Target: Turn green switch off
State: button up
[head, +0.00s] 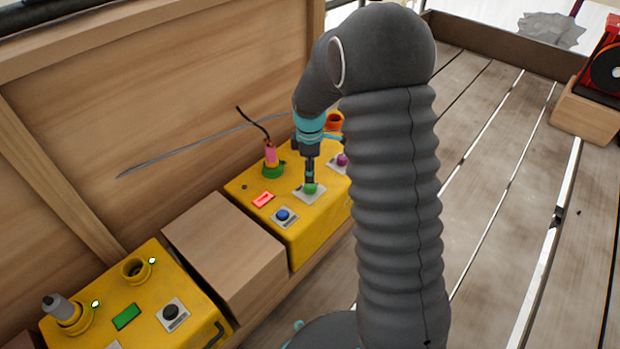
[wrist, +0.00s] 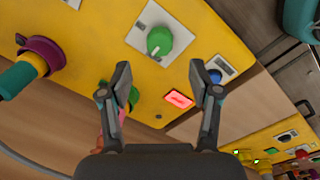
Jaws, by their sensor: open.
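The green switch is a round green knob on a pale square plate. It shows in the head view (head: 310,188) on the top of the farther yellow box (head: 318,222), and in the wrist view (wrist: 159,41) near the top middle. My gripper (head: 310,170) points down just above the knob in the head view. In the wrist view my gripper (wrist: 160,80) has its two fingers wide apart and nothing between them. The knob lies beyond the fingertips there. I cannot tell from the head view whether a finger touches it.
Beside the knob are a blue button (head: 284,215), a lit red rectangle (head: 262,200) and a pink plug (head: 271,156) in a green ring. A wooden block (head: 225,255) separates this box from a nearer yellow box (head: 150,325). A wooden wall (head: 150,90) stands behind.

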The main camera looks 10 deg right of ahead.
aim_at(310, 186)
jog(key=shift+s+r, duration=0.15)
jog(key=shift+r, duration=2.55)
